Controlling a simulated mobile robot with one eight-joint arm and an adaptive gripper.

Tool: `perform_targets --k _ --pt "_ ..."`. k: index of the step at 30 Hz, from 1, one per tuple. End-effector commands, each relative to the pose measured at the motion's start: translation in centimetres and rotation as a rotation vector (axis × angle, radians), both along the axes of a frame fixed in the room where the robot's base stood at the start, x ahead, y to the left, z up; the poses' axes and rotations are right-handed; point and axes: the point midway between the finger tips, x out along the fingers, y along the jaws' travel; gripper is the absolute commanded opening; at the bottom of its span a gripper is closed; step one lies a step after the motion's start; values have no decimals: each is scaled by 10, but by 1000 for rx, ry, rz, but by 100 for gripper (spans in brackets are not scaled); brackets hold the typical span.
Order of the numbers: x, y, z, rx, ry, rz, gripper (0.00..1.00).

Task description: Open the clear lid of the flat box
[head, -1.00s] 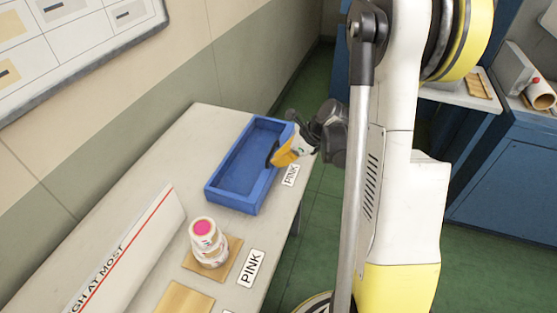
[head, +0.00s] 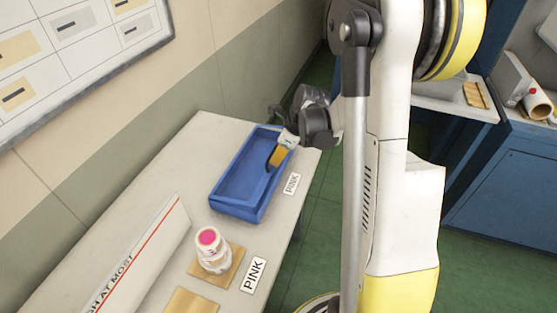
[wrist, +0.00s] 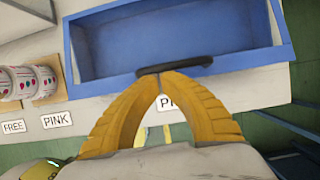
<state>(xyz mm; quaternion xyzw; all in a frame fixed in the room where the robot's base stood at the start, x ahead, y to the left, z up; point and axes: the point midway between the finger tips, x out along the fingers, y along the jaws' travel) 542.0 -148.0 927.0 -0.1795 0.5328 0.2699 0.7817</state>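The flat blue box (head: 232,206) lies on the pale table in the head view. Its inside looks empty. I cannot make out the clear lid against it. A dark bar, like a handle (wrist: 175,67), lies along the box's near edge in the wrist view. My gripper (wrist: 163,80) has its yellow fingers together, with the tips right at this bar. Whether they touch it I cannot tell. In the head view my gripper (head: 274,160) points down at the box's right side. The blue box also fills the top of the wrist view (wrist: 200,80).
A white jar with a pink top (head: 213,250) stands on a wooden pad near a PINK label (head: 253,275). A white sign with a red line (head: 140,262) stands to the left. The table's right edge is close to the box.

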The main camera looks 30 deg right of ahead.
Motion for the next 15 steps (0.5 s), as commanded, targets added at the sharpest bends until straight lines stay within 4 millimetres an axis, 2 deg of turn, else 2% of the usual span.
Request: perform_targets --k 1,6,12,15 --pt "4 4 13 -24 29 6 0" --pt "16 13 38 -123 154 7 0" --pt "32 26 61 -240 300 6 0" --pt "34 27 63 -243 308 0 0"
